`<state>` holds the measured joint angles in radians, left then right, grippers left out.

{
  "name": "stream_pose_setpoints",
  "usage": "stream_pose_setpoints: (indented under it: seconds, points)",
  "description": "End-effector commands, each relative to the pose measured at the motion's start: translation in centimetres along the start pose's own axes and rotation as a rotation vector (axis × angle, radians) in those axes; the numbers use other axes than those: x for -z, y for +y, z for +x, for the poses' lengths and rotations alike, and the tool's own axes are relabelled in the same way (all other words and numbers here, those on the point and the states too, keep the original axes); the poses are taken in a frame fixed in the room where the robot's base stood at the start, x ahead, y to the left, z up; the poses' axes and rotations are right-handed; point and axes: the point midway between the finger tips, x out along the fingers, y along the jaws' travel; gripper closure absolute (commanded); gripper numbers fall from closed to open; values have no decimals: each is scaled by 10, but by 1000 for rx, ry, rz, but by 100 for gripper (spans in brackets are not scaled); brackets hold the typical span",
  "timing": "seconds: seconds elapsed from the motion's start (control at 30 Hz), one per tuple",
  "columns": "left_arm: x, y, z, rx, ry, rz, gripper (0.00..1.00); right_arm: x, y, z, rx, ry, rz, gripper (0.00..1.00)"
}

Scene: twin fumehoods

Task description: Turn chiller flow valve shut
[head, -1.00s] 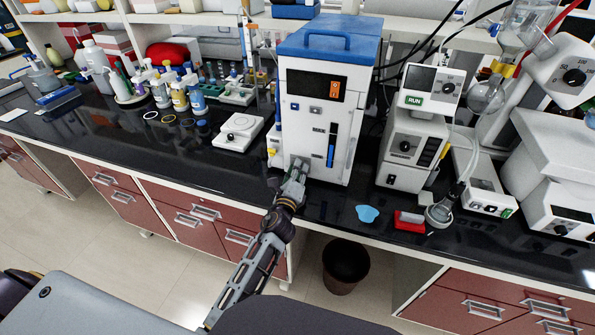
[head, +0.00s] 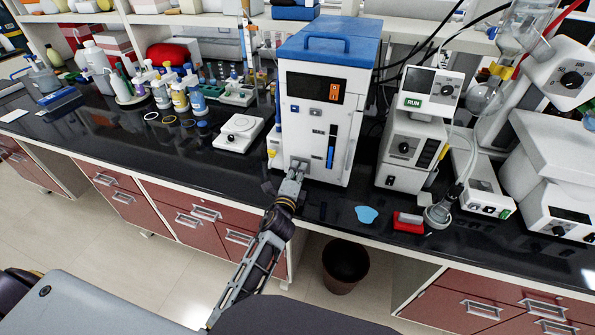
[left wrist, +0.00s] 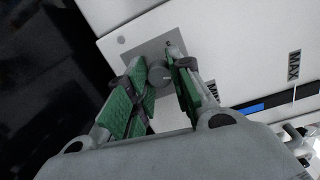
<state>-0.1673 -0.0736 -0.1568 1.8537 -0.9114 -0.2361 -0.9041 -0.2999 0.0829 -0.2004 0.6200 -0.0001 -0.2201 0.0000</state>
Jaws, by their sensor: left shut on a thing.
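The chiller (head: 318,119) is a white box with a blue lid, an orange-lit display and a blue level strip, standing on the black bench. Its flow valve is a small round grey knob (left wrist: 158,76) on a grey plate, low on the front face; in the head view the gripper covers it. My left gripper (head: 297,166) reaches up to the lower front of the chiller. In the left wrist view its green-padded fingers (left wrist: 164,82) lie on both sides of the knob, shut on it. The fingers look tilted relative to the plate. My right gripper is not in view.
A white hotplate (head: 239,132) stands left of the chiller, and a stacked pump unit (head: 411,150) stands to the right. A blue puddle-like patch (head: 367,214) and a red item (head: 408,222) lie near the bench's front edge. A dark bin (head: 345,266) stands on the floor below.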

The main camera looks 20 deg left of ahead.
Motion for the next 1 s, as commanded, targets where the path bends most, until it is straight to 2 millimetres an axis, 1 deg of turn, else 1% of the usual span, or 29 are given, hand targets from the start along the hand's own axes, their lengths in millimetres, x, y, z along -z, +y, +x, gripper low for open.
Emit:
stream_pose_setpoints:
  seconds: [0.5,1.0]
  points:
    - [-1,-1,0,-38,21,-492,100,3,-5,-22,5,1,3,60]
    - [-2,-1,0,-69,41,-940,100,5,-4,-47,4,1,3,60]
